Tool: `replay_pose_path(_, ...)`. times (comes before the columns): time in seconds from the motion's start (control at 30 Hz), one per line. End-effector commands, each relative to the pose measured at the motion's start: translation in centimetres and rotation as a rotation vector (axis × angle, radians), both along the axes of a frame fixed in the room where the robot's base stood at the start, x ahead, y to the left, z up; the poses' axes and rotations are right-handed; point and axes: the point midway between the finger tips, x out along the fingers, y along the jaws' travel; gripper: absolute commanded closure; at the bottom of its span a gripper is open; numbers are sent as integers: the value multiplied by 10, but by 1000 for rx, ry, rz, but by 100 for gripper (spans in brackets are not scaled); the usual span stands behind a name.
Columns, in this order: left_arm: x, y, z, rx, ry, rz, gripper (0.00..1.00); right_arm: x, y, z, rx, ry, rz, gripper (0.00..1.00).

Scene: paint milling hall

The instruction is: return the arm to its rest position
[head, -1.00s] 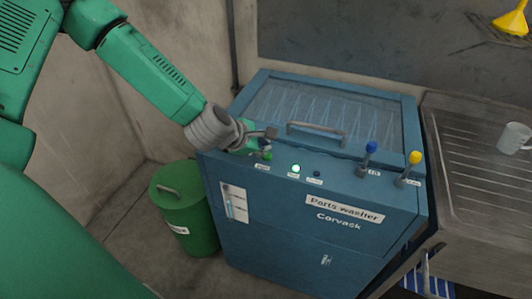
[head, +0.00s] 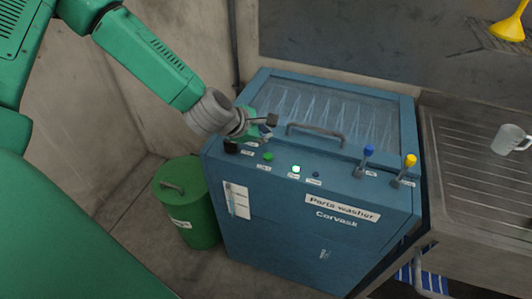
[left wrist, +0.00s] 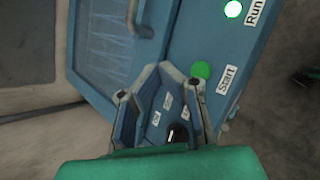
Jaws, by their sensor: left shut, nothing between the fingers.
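My left gripper (head: 270,128) is shut and empty, above the left end of the blue parts washer's (head: 300,240) control panel. In the left wrist view its fingers (left wrist: 158,90) show over the panel, beside the green Start button (left wrist: 201,70). In the head view the green button (head: 268,156) is clear of the fingers, just below them. A black knob (head: 231,147) sits left of it, under the gripper. The Run lamp (head: 296,169) glows whitish green. My left arm comes in from the upper left. My right gripper is not in view.
The washer's lid has a window with pale streaks and a grey handle (head: 316,132). Blue-topped (head: 369,150) and yellow-topped (head: 410,161) levers stand at the panel's right. A green bin (head: 187,212) stands left of the washer. A mug (head: 510,139) is on the draining board at right.

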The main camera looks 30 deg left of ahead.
Motion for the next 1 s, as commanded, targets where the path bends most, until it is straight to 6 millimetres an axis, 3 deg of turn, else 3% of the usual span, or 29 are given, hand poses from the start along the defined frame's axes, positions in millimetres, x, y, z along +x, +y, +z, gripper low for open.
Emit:
replay_pose_path(0.47, 0, -2, 1, 1, 0, -1, 100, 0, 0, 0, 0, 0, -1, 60)
replay_pose_path(0.6, -13, -9, -14, 64, 26, -80, 100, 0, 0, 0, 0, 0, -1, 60)
replay_pose_path(0.67, -31, -17, -32, 141, 59, -179, 100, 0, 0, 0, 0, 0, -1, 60)
replay_pose_path(0.77, -77, -35, -73, 329, 131, -450, 100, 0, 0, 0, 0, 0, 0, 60)
replay_pose_path(0.9, -161, -48, -124, 594, 227, -934, 100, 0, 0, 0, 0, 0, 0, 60)
replay_pose_path(1.0, -214, -48, -146, 727, 268, -1252, 100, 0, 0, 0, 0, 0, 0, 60)
